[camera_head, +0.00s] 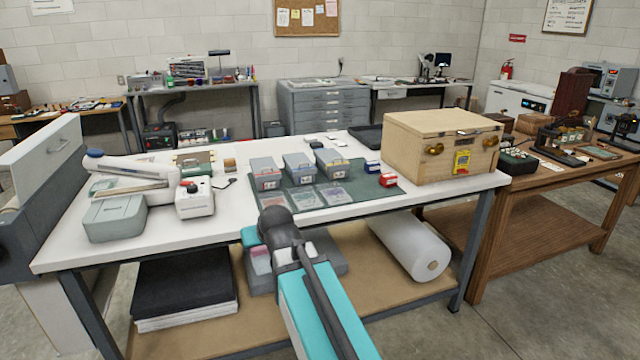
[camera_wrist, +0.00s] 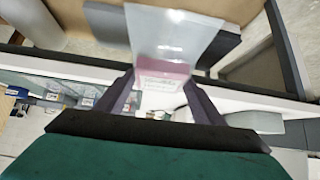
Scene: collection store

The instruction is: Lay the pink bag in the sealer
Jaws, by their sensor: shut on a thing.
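My gripper (camera_head: 266,246) is in front of the white table's front edge in the head view, partly hidden by my own arm. In the wrist view my gripper (camera_wrist: 160,96) is shut on a clear bag with a pink band, the pink bag (camera_wrist: 172,35). The bag hangs out from the fingers, clear of the table. In the head view a pinkish patch of it (camera_head: 261,260) shows beside the gripper. What looks like the sealer, a long white arm with a blue end (camera_head: 120,168), stands at the table's left, far from my gripper.
A grey-green box (camera_head: 115,218) and a white device with a red knob (camera_head: 195,199) stand near the sealer. A green mat (camera_head: 375,190) holds several lidded boxes and flat bags. A wooden case (camera_head: 430,150) fills the right end. A white roll (camera_head: 408,245) lies on the lower shelf.

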